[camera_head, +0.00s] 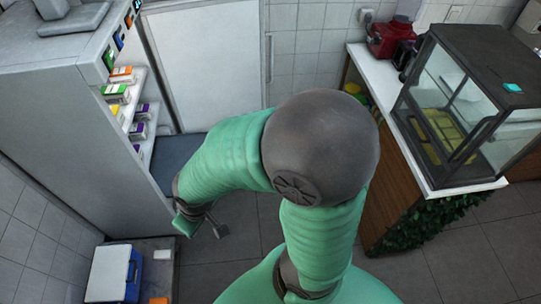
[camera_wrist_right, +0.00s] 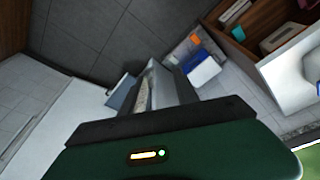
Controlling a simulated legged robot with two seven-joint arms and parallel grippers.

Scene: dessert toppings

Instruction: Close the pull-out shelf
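The white shelf unit (camera_head: 149,148) with tiers of small boxes shows at the left side of the head view, in the tall white cabinet (camera_head: 75,130). How far it is pulled out is not clear. My right arm bends across the middle, and its gripper (camera_head: 205,220) hangs below and to the right of the tiers, apart from the boxes. In the right wrist view the fingers (camera_wrist_right: 152,88) point away over the floor, with nothing clearly held. Their gap is hard to make out. My left gripper is not in view.
A counter (camera_head: 385,90) with a glass display case (camera_head: 455,110) stands at the right. Tiled floor is clear around my arm.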

